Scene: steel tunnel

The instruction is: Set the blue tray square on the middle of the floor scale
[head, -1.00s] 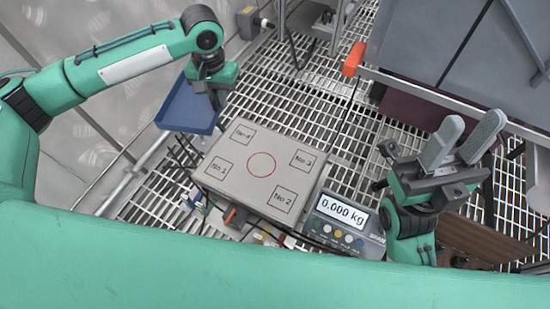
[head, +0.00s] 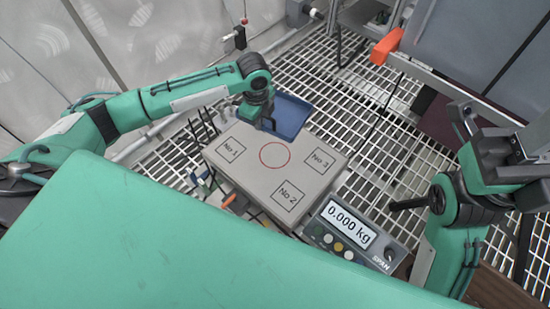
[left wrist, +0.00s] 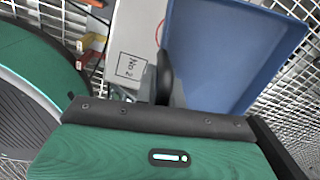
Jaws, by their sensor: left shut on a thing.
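The blue tray (head: 286,115) is at the far corner of the floor scale (head: 252,172) in the head view and hides the No 4 square. My left gripper (head: 266,123) is shut on the tray's near edge. In the left wrist view the tray (left wrist: 232,50) fills the upper right, with a dark finger against its edge. Part of the scale plate (left wrist: 137,35) shows left of it. The red circle and squares No 1, No 2 and No 3 are bare. The display (head: 348,222) reads 0.000 kg. My right gripper (head: 482,118) is at the right; its jaw opening is unclear.
An orange-ended rail (head: 387,46) and grey cabinet (head: 450,40) stand at the back right. Cables and small parts (head: 207,183) lie left of the scale. The grating floor (head: 340,110) is open behind and right of the scale.

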